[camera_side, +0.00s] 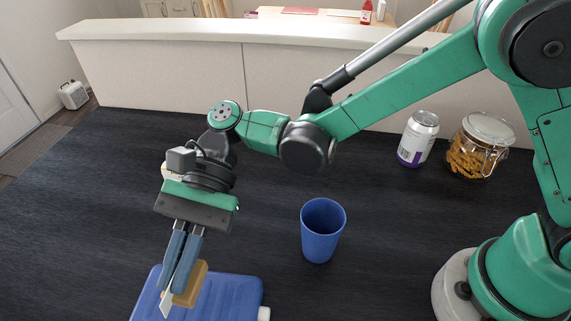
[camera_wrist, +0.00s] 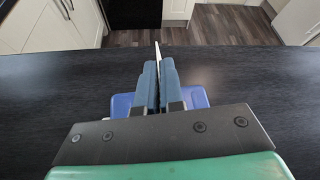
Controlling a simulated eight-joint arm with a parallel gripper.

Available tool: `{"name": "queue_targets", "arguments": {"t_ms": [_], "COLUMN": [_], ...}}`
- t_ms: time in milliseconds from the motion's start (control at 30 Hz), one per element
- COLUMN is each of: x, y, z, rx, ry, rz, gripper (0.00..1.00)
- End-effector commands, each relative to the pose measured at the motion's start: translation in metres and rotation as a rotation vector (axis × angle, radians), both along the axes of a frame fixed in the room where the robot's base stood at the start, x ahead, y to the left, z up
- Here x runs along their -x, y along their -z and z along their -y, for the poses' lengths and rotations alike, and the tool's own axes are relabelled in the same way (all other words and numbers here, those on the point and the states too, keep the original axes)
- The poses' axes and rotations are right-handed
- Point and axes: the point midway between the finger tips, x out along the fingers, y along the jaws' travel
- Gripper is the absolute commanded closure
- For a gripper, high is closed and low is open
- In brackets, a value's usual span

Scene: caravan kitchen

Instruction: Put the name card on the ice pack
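The blue ice pack (camera_side: 228,296) lies flat on the dark counter at the bottom of the side view, its white cap (camera_side: 263,313) at the right. It also shows behind my fingers in the wrist view (camera_wrist: 122,104). My gripper (camera_side: 178,288) points down over its left part, with its blue fingers close together on the name card. The card's white edge (camera_side: 166,304) and a tan wooden block (camera_side: 196,282) show at the fingertips; the block looks like part of the card. The card's white edge also sticks out past the fingers in the wrist view (camera_wrist: 158,54). Whether it touches the pack is unclear.
A blue cup (camera_side: 322,232) stands right of the ice pack. A purple and white can (camera_side: 418,139) and a glass jar (camera_side: 478,147) stand farther back at the right. A whitish thing is mostly hidden behind my wrist. The counter's left side is clear.

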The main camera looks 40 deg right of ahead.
Motion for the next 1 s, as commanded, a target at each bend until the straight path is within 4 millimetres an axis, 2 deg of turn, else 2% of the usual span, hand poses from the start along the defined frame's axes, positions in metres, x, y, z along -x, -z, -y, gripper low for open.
{"name": "queue_targets", "arguments": {"t_ms": [33,233,467,867,1000], "x": [0.000,0.000,0.000,0.000,0.000], "y": [0.009,0.026,0.054,0.059,0.059], "z": [0.000,0.000,0.000,0.000,0.000], "rx": [0.000,0.000,0.000,0.000,0.000], "ry": [0.001,0.001,0.001,0.001,0.001], "rz": [0.000,-0.001,-0.001,-0.001,-0.001], "gripper": [1.00,1.00,1.00,1.00,0.65]}}
